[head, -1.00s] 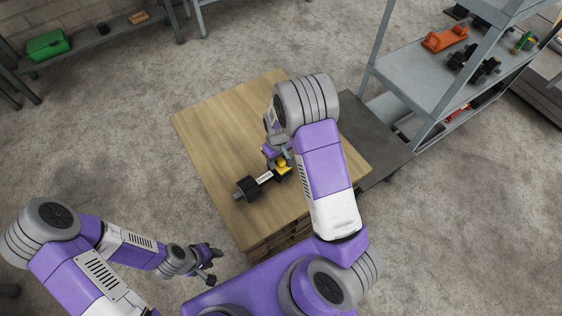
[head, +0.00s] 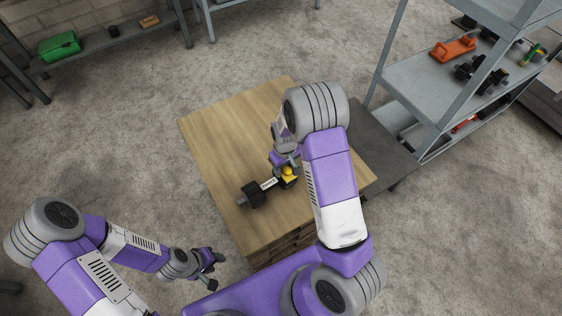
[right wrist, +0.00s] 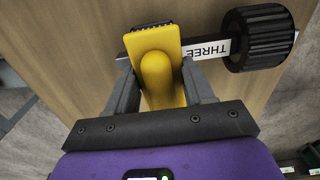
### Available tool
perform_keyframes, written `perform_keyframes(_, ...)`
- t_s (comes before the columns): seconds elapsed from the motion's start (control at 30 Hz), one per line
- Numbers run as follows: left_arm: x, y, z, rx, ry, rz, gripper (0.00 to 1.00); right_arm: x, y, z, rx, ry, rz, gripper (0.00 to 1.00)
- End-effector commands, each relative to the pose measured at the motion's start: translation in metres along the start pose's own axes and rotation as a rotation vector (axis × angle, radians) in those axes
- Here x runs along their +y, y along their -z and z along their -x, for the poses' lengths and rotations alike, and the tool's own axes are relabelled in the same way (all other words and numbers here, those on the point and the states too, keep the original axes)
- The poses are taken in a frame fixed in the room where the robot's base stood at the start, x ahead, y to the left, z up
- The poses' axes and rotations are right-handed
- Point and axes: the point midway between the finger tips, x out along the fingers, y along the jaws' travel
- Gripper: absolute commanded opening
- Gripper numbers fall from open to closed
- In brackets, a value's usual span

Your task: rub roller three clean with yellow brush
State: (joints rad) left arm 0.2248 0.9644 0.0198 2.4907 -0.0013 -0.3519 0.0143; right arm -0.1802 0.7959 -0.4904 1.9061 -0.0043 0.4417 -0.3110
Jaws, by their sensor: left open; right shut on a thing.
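Roller three (head: 254,194) lies on the wooden table, a black ribbed drum on a shaft with a white label reading THREE. It also shows in the right wrist view (right wrist: 258,40), upper right. My right gripper (head: 286,165) is shut on the yellow brush (head: 289,172). In the right wrist view the brush (right wrist: 158,65) sits between the fingers, its head over the roller's other end, which it mostly hides. Whether the bristles touch the roller I cannot tell. My left gripper (head: 216,269) is open and empty, left of the table's near edge.
The wooden table (head: 225,135) is clear at its far and left parts. A dark grey low surface (head: 385,155) adjoins its right side. A grey shelf (head: 420,80) at right holds an orange part (head: 453,49) and black rollers. A green box (head: 60,46) stands at the back left.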

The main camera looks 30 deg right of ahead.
Motion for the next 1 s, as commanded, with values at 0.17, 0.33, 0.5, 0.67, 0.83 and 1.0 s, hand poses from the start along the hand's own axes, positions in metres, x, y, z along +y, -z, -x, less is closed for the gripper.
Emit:
perform_keyframes(0.17,0.001,0.000,0.002,0.000,0.000,0.000,0.43,0.000,-0.011,0.000,0.000,0.000,-0.001,0.00)
perform_keyframes(0.33,0.001,0.000,0.002,0.000,0.000,0.000,0.43,0.000,-0.012,0.000,0.001,0.000,-0.001,0.00)
perform_keyframes(0.5,0.001,0.000,0.001,0.000,0.000,0.000,0.43,0.000,-0.012,0.000,0.001,0.000,-0.001,0.00)
perform_keyframes(0.67,0.000,0.000,0.000,0.000,0.000,0.000,0.43,0.002,-0.002,-0.001,0.002,-0.001,0.000,0.00)
perform_keyframes(0.83,-0.001,0.000,-0.002,0.000,0.000,0.000,0.43,0.005,0.013,-0.001,0.003,-0.001,0.000,0.00)
perform_keyframes(1.0,-0.001,0.000,-0.004,0.000,0.000,0.000,0.43,0.008,0.025,-0.001,0.001,-0.001,0.000,0.00)
